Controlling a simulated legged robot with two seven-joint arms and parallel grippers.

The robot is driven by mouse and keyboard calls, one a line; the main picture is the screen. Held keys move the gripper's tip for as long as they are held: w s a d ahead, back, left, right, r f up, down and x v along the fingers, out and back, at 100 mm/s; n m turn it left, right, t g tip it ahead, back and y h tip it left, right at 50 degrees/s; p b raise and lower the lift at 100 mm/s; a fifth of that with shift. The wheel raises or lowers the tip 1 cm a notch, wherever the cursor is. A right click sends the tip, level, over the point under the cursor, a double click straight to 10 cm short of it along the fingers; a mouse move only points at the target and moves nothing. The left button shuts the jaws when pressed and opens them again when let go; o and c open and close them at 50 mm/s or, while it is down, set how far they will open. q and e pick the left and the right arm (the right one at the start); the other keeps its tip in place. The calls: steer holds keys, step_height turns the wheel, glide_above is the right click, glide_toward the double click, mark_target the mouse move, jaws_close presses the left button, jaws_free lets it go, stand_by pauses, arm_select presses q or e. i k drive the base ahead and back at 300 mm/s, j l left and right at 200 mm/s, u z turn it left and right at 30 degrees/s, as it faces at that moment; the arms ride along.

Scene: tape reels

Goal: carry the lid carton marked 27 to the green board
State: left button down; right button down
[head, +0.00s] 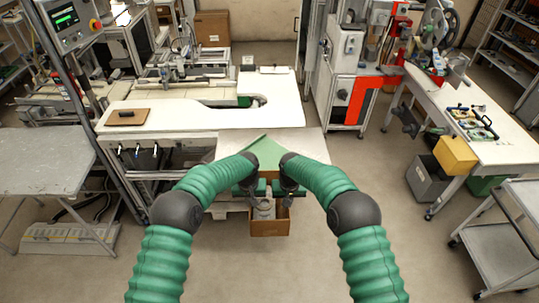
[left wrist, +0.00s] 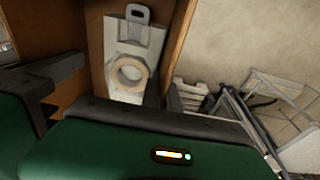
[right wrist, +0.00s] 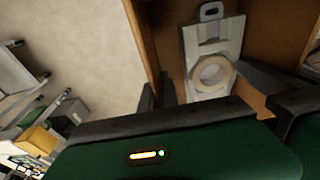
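A brown open-topped carton (head: 270,228) is between my two grippers, in front of the white table's near edge. A pale tape reel (left wrist: 129,72) lies in it on a grey-white holder with a handle slot; the reel also shows in the right wrist view (right wrist: 212,73). No number is readable on the carton. My left gripper (left wrist: 163,96) appears closed on one side wall of the carton. My right gripper (right wrist: 157,93) appears closed on the opposite wall. A green board (head: 265,150) lies on the table just beyond the carton, partly hidden by my arms.
The white table (head: 285,115) has clear surface beyond the green board. A brown plate with a dark handle (head: 127,117) lies at its left. A machine with red parts (head: 350,95) stands at the right rear. A grey cart (head: 500,235) stands right; floor around is open.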

mark_target(272, 159)
steer(key=i, duration=1)
